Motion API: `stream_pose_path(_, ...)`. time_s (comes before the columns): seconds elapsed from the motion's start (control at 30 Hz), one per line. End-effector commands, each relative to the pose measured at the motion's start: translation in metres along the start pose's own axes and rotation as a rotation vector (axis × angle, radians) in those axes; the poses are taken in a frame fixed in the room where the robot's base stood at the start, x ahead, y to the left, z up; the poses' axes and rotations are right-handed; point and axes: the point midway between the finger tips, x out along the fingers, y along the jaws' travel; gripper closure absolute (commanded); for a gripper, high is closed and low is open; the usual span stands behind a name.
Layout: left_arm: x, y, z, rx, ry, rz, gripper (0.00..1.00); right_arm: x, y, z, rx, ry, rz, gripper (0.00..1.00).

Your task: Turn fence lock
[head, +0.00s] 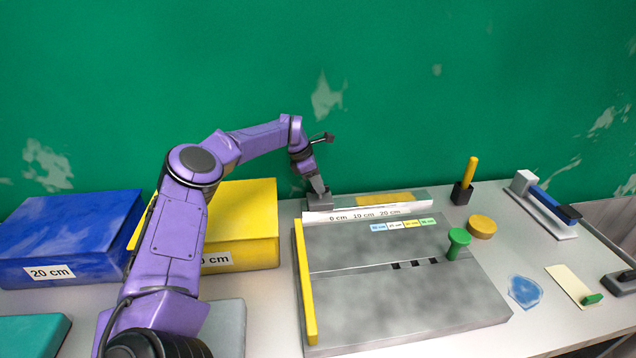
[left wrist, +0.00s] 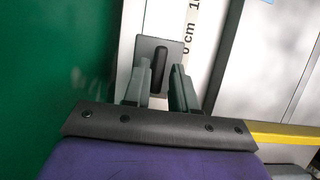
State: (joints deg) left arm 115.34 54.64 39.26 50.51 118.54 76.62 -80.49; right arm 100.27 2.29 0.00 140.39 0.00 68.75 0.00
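A dark grey block (head: 320,202) sits at the left end of the white ruler strip (head: 368,213). In the left wrist view it shows as a dark square plate (left wrist: 174,47) with a raised black oblong handle (left wrist: 158,68), which looks like the fence lock. My left gripper (head: 319,188) points down just over this block. In the left wrist view its two fingers (left wrist: 160,80) are apart, with the handle's near end between their tips; whether they touch it I cannot tell. My right gripper is not in view.
A grey board (head: 400,295) with a yellow edge bar (head: 305,285) and a green knob (head: 458,240) lies in front. Blue (head: 65,235) and yellow (head: 250,215) boxes stand left. A yellow-handled tool (head: 468,175) stands right. The green wall (head: 400,80) is close behind.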

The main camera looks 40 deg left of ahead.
Motion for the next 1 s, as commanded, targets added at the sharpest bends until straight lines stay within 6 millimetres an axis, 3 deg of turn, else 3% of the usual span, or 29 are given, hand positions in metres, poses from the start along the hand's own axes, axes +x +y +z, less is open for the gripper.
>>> stream_pose_path(0.03, 0.0, 0.0, 0.0, 0.0, 0.0, 0.0, 0.92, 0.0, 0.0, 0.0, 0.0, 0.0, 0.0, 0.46)
stream_pose_path(0.07, 0.0, 0.0, 0.0, 0.0, 0.0, -0.001, 1.0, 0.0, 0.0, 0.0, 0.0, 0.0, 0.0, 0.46)
stream_pose_path(0.47, 0.004, -0.002, 0.001, -0.022, 0.001, 0.006, 1.0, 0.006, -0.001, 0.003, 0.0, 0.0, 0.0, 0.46)
stream_pose_path(1.0, 0.009, -0.005, -0.003, -0.384, 0.002, 0.156, 1.0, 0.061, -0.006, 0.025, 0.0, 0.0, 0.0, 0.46)
